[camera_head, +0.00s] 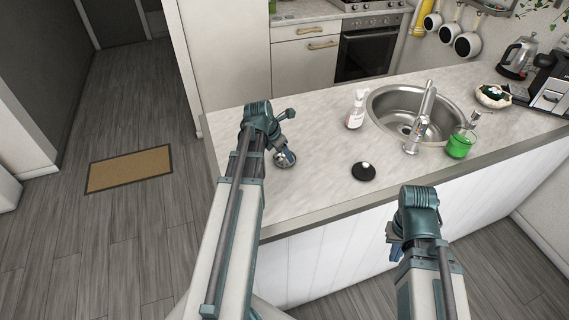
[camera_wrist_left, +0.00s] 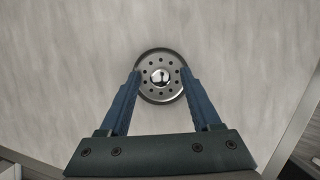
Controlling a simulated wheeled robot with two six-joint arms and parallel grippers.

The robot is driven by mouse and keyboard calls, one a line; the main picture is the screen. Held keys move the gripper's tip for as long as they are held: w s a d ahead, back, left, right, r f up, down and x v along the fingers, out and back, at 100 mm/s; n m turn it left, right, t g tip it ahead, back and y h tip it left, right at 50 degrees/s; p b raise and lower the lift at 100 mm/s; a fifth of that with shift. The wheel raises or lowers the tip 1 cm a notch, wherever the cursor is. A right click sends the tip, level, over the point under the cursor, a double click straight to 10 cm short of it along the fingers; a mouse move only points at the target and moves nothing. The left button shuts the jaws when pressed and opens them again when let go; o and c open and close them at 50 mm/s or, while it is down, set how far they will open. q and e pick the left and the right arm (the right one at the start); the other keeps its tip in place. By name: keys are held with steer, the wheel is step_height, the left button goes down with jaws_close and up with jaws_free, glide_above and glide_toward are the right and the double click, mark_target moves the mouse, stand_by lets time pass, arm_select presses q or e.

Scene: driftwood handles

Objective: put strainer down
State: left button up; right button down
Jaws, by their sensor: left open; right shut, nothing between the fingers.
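The strainer (camera_head: 285,158) is a small round metal disc with a shiny centre knob, at the left end of the counter. In the left wrist view the strainer (camera_wrist_left: 160,90) shows its ring of small holes and appears to lie flat on the counter. My left gripper (camera_head: 283,150) is right above it. In the left wrist view its blue fingers (camera_wrist_left: 160,82) are apart, one on each side of the knob, with a gap to it. My right gripper (camera_head: 394,240) is in front of the counter's near edge, shut and empty, with its fingertips partly hidden.
The counter (camera_head: 310,190) holds a black round stopper (camera_head: 363,171), a white soap bottle (camera_head: 356,109), a steel sink (camera_head: 392,104) with a faucet (camera_head: 420,118), and a green soap bottle (camera_head: 460,143). A kettle (camera_head: 518,57) stands at the back right. The counter's left front is clear.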

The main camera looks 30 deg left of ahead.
mark_target(283, 155)
arm_select(q)
steer(key=shift+r, duration=0.1)
jaws_close()
steer(key=shift+r, duration=0.15)
stand_by(0.4)
steer(key=shift+r+p, duration=0.6)
steer(key=shift+p, duration=0.2)
step_height(283, 155, up, 3)
steer(key=p, duration=0.3)
steer(key=shift+f, duration=0.1)
steer(key=s+d, duration=0.1)
steer(key=d, duration=0.4)
steer(key=s+d, duration=0.2)
steer(key=d, duration=0.3)
steer(key=s+d, duration=0.2)
steer(key=d, duration=0.3)
steer(key=shift+s+r, duration=0.25)
steer(key=shift+r, duration=0.05)
